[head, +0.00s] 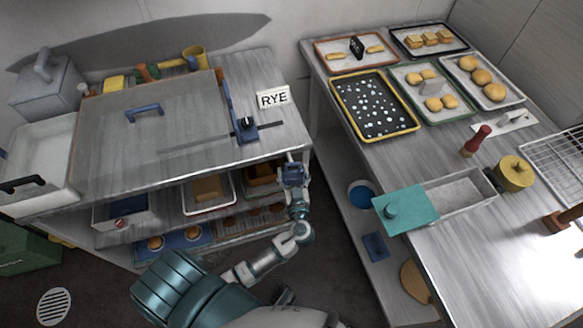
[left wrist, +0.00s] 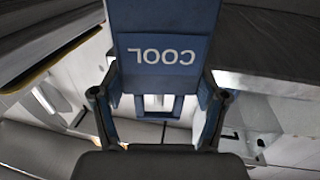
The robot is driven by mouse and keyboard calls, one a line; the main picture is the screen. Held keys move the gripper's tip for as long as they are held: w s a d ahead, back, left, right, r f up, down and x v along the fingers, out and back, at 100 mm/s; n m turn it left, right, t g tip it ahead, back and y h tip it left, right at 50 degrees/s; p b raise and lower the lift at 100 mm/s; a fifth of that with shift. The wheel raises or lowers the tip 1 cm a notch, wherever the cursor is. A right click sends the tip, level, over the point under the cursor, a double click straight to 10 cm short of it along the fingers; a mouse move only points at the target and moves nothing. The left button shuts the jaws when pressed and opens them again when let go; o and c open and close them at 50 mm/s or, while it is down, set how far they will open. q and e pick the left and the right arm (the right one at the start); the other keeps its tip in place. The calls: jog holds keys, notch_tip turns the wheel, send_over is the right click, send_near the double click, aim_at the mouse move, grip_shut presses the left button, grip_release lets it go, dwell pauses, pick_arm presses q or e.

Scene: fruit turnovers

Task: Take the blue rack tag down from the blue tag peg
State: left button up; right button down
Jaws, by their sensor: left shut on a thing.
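The blue rack tag (left wrist: 165,25) fills the top middle of the left wrist view. It carries the white word COOL, upside down there, and has a rectangular opening at its near end. My left gripper (left wrist: 157,104) is shut on that tag, with one dark finger on each side. In the head view, my left gripper (head: 295,190) is by the right end of the left counter, with the blue tag (head: 293,173) at its tip. I cannot make out the blue tag peg, so I cannot tell whether the tag still touches it. My right gripper is out of view.
The left counter (head: 270,75) has a RYE sign (head: 273,98) on top and shelves with trays below. The right counter (head: 385,160) holds several pastry trays and a teal-lidded bin (head: 405,208). A floor gap lies between the counters.

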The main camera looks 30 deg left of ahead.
pick_arm(q)
jog(key=shift+d+b+v, duration=0.2)
jog(key=shift+b+v, duration=0.2)
jog(key=shift+v, duration=1.15)
jog(key=shift+w, duration=0.15)
